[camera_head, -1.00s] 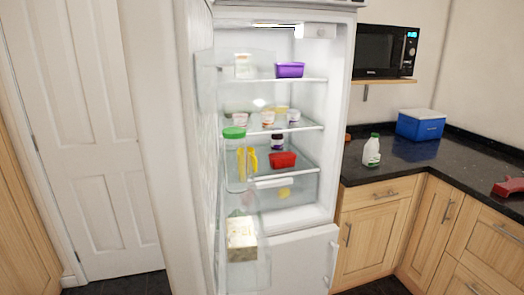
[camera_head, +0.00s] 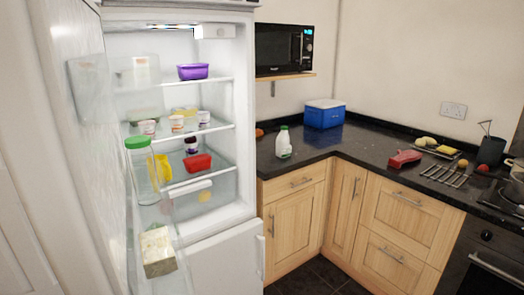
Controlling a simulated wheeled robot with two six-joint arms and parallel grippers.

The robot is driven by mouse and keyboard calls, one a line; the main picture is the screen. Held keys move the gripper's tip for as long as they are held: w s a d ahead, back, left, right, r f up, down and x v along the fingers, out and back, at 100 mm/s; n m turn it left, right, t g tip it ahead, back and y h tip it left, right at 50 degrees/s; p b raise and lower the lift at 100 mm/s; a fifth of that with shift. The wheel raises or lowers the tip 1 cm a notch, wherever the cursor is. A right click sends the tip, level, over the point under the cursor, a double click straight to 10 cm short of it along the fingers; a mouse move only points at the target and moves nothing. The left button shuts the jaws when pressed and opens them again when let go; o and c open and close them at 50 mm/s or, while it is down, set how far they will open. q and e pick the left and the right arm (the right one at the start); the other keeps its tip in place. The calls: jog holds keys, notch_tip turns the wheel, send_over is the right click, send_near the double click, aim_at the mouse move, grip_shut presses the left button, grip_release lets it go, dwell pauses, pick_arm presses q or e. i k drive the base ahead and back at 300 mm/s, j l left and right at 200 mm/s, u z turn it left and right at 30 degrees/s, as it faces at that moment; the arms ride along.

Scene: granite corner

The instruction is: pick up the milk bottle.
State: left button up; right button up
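The milk bottle (camera_head: 284,143) is white with a green cap. It stands upright on the dark granite counter (camera_head: 340,150), near the counter's left end beside the open fridge. Nothing covers it. Neither of my grippers shows in the head view.
The open fridge (camera_head: 245,120) stands at the left, its door shelves holding a green-lidded jar (camera_head: 146,175) and a carton (camera_head: 157,252). A blue cool box (camera_head: 324,114) stands behind the bottle. A red object (camera_head: 404,158) and a rack (camera_head: 444,174) lie further right. Floor shows below the cabinets.

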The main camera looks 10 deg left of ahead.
aim_at(283, 147)
jog(key=j+u, duration=0.2)
jog(key=j, duration=0.6)
jog(key=i+j+u, duration=0.25)
jog(key=j, duration=0.55)
jog(key=i+l, duration=0.1)
jog(key=l, duration=2.85)
